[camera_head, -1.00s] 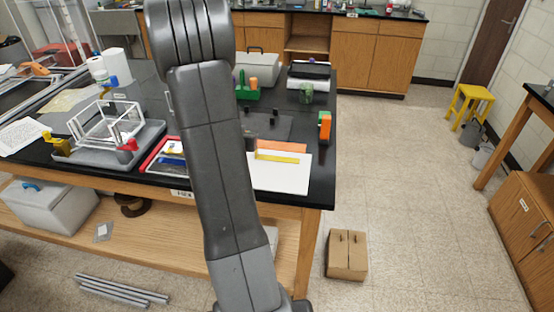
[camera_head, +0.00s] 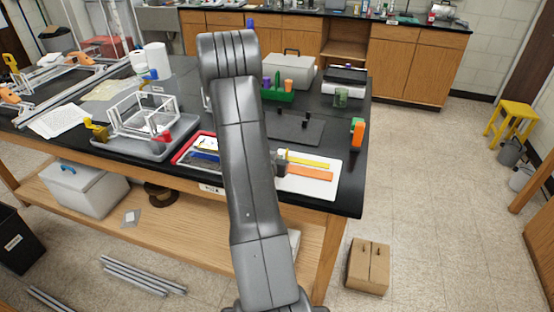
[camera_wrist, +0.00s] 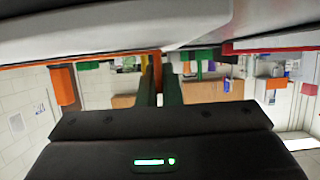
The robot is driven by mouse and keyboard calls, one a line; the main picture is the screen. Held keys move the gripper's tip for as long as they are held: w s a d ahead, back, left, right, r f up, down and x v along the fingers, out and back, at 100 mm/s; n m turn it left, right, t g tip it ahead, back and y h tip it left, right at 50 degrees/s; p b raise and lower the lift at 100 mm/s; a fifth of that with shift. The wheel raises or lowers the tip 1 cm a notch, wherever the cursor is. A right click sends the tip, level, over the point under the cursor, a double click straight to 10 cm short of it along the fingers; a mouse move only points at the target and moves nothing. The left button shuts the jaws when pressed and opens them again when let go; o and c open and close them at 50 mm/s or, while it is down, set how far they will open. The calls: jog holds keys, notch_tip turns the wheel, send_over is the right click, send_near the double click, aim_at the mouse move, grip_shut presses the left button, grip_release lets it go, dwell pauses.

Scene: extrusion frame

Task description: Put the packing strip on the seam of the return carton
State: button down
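A long orange strip (camera_head: 305,173), which may be the packing strip, appears over the white board on the black table, in front of a yellow strip (camera_head: 307,163). My gripper (camera_head: 281,162) is at the orange strip's left end, partly hidden by my arm. In the wrist view the fingers (camera_wrist: 158,85) are close together with the orange strip (camera_wrist: 157,66) between them. Whether the strip touches the board cannot be told. The brown carton (camera_head: 368,268) stands on the floor right of the table; a seam line and two small dark bits show on top.
The white board (camera_head: 328,182) lies near the table's front right. A red-rimmed tray (camera_head: 188,148), a grey tray with a white frame (camera_head: 125,146), a green caddy (camera_head: 277,95) and an orange-and-green item (camera_head: 357,132) stand around it. Floor right of the carton is clear.

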jog(key=shift+f, duration=0.1)
jog(key=c, duration=1.6)
grip_release()
